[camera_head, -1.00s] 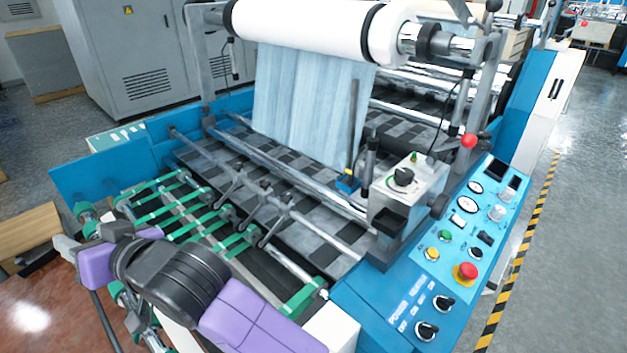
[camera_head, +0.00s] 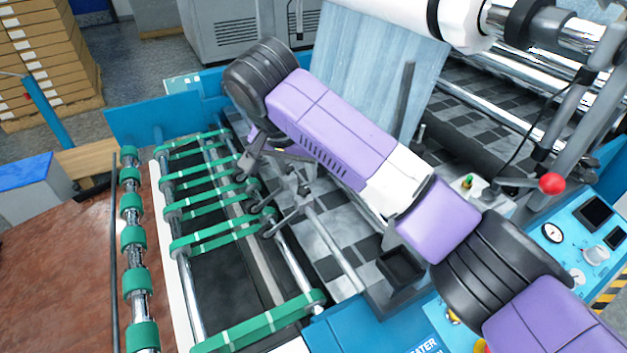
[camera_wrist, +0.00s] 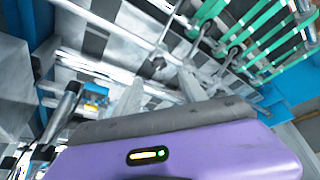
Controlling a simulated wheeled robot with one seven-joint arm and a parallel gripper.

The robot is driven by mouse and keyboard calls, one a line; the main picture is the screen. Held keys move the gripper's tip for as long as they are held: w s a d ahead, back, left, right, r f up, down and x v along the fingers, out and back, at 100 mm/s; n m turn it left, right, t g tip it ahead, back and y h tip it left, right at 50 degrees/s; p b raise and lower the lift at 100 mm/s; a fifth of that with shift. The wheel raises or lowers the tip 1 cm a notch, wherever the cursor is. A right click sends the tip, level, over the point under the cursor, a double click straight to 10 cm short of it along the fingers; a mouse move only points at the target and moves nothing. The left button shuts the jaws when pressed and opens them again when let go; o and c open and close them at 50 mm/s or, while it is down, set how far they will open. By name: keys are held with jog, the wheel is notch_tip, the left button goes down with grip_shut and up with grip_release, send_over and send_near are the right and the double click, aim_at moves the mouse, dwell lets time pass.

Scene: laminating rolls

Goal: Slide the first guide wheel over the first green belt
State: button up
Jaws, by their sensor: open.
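Several green belts run side by side at the left of the machine in the head view, from a far belt (camera_head: 195,140) to a wide near belt (camera_head: 260,322). Grey guide wheels on short arms (camera_head: 285,222) sit on a metal rod beside the belts' right ends. I cannot tell which wheel or belt is the first. My gripper (camera_head: 285,155) is over the far end of this rod, partly hidden by my arm. In the wrist view my gripper (camera_wrist: 160,85) is open and empty, its fingers pointing toward the rod and a dark clamp (camera_wrist: 157,66). Green belts (camera_wrist: 265,35) show at upper right.
A roller with green rings (camera_head: 133,240) stands left of the belts. The film sheet (camera_head: 375,60) hangs behind my arm. A blue control panel (camera_head: 590,235) with a red-knobbed lever (camera_head: 552,183) is at right.

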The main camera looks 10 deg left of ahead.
aim_at(303, 188)
jog(key=p+x, duration=0.1)
jog(key=x, duration=0.7)
jog(key=shift+d, duration=0.1)
jog(key=shift+r, duration=0.1)
jog(key=shift+c, duration=0.4)
grip_shut()
dwell(0.9)
